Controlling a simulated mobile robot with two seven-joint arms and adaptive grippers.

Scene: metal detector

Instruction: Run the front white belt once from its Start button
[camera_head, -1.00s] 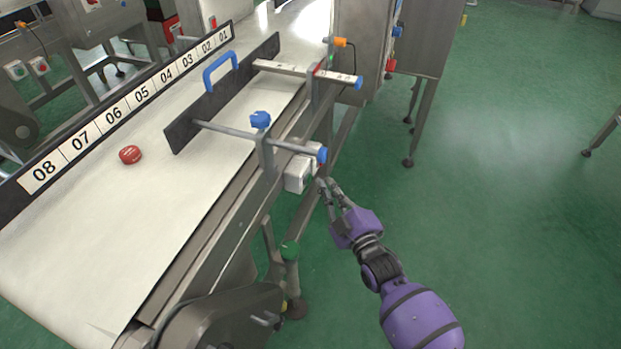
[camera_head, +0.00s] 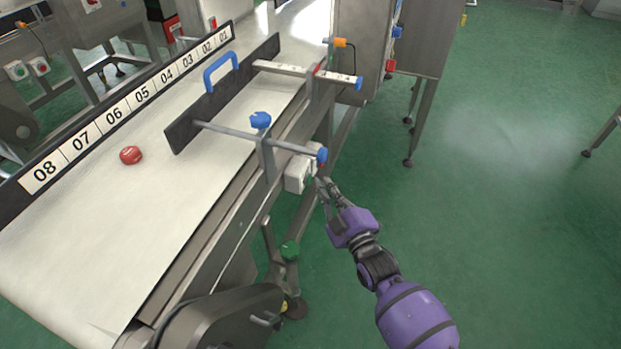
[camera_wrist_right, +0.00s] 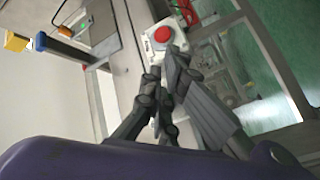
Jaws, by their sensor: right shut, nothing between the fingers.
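The front white belt (camera_head: 130,230) runs from the lower left to the upper middle of the head view. A small white control box (camera_head: 297,179) is fixed to its right side rail. In the right wrist view the control box (camera_wrist_right: 150,47) shows a round red button (camera_wrist_right: 163,34). The Start button cannot be made out; the fingers cover the lower part of the box. My right gripper (camera_head: 319,182) is shut and empty, its fingertips right at the box's outer face. In the wrist view the gripper (camera_wrist_right: 168,62) is just below the red button; I cannot tell whether it touches. My left gripper is out of view.
A red puck (camera_head: 131,155) lies on the belt near number 06. A blue-knobbed rod end (camera_head: 321,155) sticks out just above my right fingers. Green floor (camera_head: 500,200) is open to the right.

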